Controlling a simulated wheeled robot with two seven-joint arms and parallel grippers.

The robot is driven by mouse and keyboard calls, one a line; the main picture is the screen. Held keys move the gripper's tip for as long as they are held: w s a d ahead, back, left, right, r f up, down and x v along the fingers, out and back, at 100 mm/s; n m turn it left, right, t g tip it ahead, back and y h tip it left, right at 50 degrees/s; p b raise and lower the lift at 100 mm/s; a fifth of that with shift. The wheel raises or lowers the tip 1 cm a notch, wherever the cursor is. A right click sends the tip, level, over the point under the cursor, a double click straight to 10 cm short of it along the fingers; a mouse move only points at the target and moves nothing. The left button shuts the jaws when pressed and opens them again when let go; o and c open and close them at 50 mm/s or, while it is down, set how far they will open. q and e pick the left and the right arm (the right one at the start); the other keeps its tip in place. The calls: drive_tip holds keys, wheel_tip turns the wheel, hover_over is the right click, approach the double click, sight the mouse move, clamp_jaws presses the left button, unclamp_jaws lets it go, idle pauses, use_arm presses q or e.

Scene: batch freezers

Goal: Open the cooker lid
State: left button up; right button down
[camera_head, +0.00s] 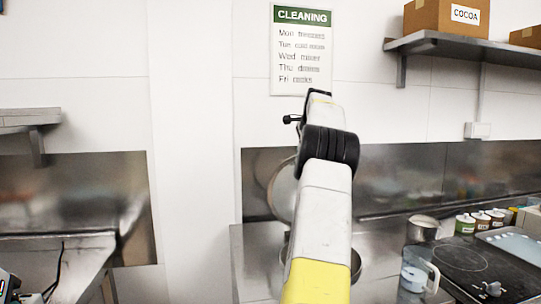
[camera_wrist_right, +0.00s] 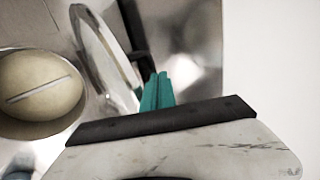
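The cooker lid (camera_head: 284,190) stands raised and steeply tilted, partly hidden behind my right arm in the head view. It also shows edge-on in the right wrist view (camera_wrist_right: 100,55). The cooker (camera_head: 356,265) is below it, mostly hidden by the arm. In the right wrist view the cooker's open round mouth (camera_wrist_right: 82,122) shows a pale yellow inside with a straight bar across. My right gripper's teal fingers (camera_wrist_right: 158,92) are close together beside the lid, next to a dark bar. I cannot tell whether they touch the lid. My left gripper is not clearly seen.
A clear jug (camera_head: 415,272), a metal pot (camera_head: 423,229) and a black hob (camera_head: 470,262) are right of the cooker. Several small tins (camera_head: 480,220) stand behind the hob. A wall shelf (camera_head: 450,45) holds a cocoa box (camera_head: 445,18). Another steel counter (camera_head: 50,262) is at left.

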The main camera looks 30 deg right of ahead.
drive_tip(key=shift+w+d+f, duration=0.2)
drive_tip(key=shift+w, duration=0.5)
drive_tip(key=v, duration=0.8)
